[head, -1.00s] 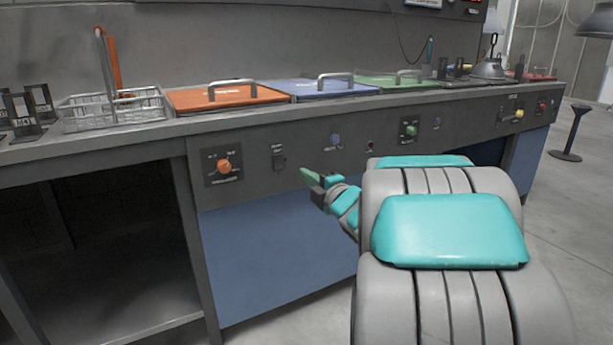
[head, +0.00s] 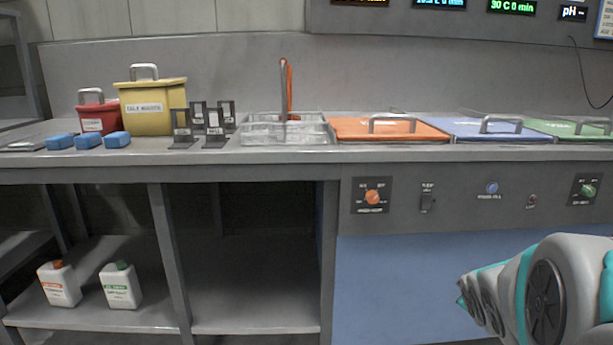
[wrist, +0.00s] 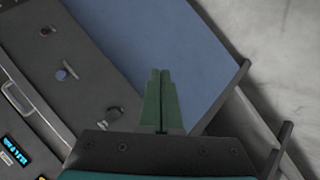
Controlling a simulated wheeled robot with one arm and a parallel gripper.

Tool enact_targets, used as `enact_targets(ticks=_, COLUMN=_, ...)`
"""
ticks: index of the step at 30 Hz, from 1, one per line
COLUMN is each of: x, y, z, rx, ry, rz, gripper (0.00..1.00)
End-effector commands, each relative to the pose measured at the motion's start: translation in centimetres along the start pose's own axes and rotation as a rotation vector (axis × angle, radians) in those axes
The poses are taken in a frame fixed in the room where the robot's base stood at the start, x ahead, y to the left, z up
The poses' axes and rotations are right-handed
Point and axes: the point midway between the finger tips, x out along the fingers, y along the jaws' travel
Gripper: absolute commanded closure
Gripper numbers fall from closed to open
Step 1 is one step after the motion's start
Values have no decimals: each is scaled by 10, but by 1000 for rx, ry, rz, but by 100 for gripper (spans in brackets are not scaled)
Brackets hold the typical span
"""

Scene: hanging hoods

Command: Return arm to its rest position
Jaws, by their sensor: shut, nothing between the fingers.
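My gripper (wrist: 160,74) shows in the wrist view with its two green fingers pressed together and nothing between them. Behind it in that view are the bench's dark control panel (wrist: 90,62) and blue front panel (wrist: 175,40), apart from the fingers. In the head view, my arm in grey and teal (head: 560,290) is at the lower right, in front of the blue cabinet front (head: 400,280). The gripper's fingers cannot be made out in the head view.
The bench top holds orange (head: 385,129), blue (head: 480,130) and green (head: 565,128) lids, a wire basket (head: 285,130), a yellow bin (head: 152,108) and a red bin (head: 98,118). Two white bottles (head: 60,284) (head: 120,286) stand on the lower shelf. Shelf space right of them is clear.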

Motion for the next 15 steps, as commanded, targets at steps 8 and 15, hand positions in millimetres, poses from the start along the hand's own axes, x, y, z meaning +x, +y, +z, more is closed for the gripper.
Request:
enact_targets(ticks=8, x=-79, y=-111, z=49, rx=306, ry=-329, rz=-296, gripper=100)
enact_targets(ticks=15, x=-174, y=-202, z=85, rx=465, ry=-633, rz=-531, gripper=100)
